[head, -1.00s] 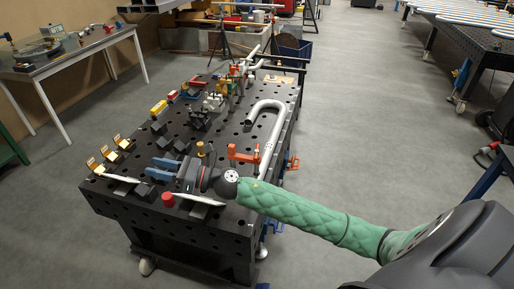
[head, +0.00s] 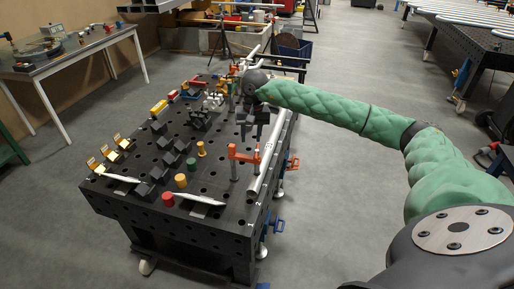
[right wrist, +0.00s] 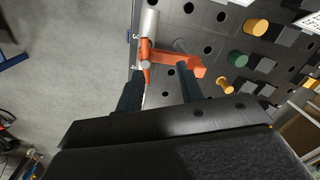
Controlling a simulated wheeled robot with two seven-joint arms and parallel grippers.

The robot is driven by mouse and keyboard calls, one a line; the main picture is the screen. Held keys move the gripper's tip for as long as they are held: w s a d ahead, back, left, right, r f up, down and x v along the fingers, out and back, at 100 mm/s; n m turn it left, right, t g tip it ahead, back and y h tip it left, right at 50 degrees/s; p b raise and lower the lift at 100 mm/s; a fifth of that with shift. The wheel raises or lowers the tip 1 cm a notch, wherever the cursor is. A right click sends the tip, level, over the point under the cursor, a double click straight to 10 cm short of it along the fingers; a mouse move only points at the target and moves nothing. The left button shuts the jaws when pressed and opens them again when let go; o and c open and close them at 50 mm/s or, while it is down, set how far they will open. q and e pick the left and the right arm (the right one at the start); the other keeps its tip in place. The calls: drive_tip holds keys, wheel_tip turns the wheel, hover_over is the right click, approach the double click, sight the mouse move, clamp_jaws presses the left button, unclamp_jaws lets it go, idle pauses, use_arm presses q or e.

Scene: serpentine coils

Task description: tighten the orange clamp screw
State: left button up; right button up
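An orange clamp (head: 240,154) stands on the black perforated table, with its right end over the silver bent tube (head: 284,120). In the right wrist view the clamp (right wrist: 178,57) lies across the area just past the fingertips, and its screw (right wrist: 146,66), with an orange handle, is at the left end next to the tube (right wrist: 149,27). My right gripper (head: 252,134) is above and behind the clamp in the head view, pointing down. In the wrist view its two dark fingers (right wrist: 159,84) are apart with nothing held between them. My left gripper is not in view.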

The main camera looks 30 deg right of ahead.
sight(257, 150)
drive_tip(key=shift+d+r+h, duration=0.2)
drive_tip(key=shift+d, duration=0.45)
drive_tip(key=shift+d+r+h, duration=0.2)
drive_tip(key=shift+d, duration=0.4)
drive_tip(key=shift+f+p, duration=0.2)
drive_tip(key=shift+p, duration=0.1)
drive_tip(key=shift+f+p, duration=0.6)
drive_tip(key=shift+f, duration=0.2)
wheel_tip(257, 150, down, 4)
drive_tip(key=p, duration=0.2)
drive_tip(key=shift+f+p, duration=0.2)
drive_tip(key=shift+p, duration=0.1)
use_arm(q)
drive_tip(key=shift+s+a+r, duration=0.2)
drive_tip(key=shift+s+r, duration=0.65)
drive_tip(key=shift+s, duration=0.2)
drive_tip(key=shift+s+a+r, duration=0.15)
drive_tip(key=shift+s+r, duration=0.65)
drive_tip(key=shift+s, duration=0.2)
use_arm(e)
drive_tip(key=shift+f, duration=0.7)
drive_tip(key=shift+c, duration=0.2)
clamp_jaws()
